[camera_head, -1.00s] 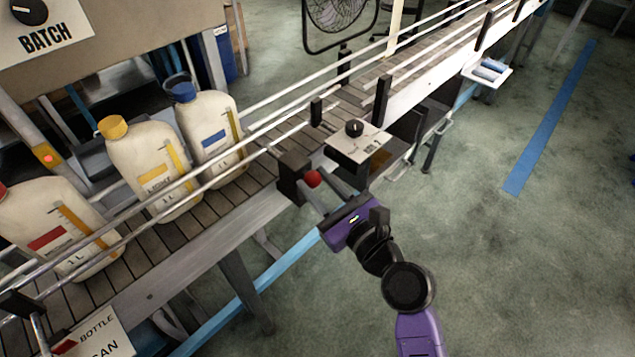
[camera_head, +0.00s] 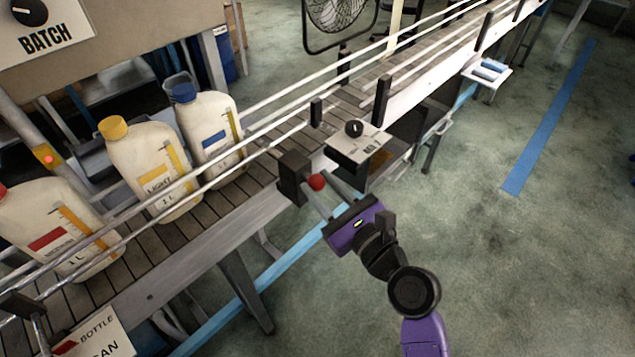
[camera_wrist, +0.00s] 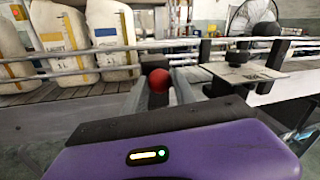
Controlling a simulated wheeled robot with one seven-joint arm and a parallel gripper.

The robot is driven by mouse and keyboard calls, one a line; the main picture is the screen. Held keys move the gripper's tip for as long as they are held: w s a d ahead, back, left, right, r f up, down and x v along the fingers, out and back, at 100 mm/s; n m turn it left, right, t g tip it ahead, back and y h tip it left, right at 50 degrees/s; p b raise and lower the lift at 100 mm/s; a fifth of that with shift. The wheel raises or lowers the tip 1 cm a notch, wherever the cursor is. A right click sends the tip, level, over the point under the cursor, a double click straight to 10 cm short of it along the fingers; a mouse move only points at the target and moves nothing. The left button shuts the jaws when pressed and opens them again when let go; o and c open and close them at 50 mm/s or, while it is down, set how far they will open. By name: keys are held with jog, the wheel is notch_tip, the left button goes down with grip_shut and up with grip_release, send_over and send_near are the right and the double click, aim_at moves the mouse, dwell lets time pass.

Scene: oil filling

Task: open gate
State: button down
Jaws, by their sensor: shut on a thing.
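The gate's black block (camera_head: 292,177) stands at the near edge of the conveyor, with a red ball knob (camera_head: 317,182) on its near side. My purple gripper (camera_head: 322,196) reaches in from the lower right. Its two grey fingers are shut on the red knob, one on each side. In the wrist view the red knob (camera_wrist: 159,80) sits between the fingers, with the dark block (camera_wrist: 154,63) just behind it. The gate's bar, if any, is hard to tell apart from the guide rails.
Bottles with yellow (camera_head: 150,165), blue (camera_head: 209,135) and red (camera_head: 52,228) markings stand behind the rails on the conveyor (camera_head: 150,262). A white panel with a black knob (camera_head: 357,145) is just right of the block. The floor at right is clear.

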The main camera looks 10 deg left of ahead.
jog(key=w+d+p+v, duration=0.1)
jog(key=v, duration=1.1)
jog(key=shift+w+d, duration=0.25)
jog(key=shift+d, duration=0.1)
jog(key=shift+f, duration=0.1)
jog(key=c, duration=1)
grip_release()
jog(key=shift+c, duration=0.2)
jog(key=b+v, duration=0.1)
jog(key=v, duration=0.6)
jog(key=shift+s+d, duration=0.25)
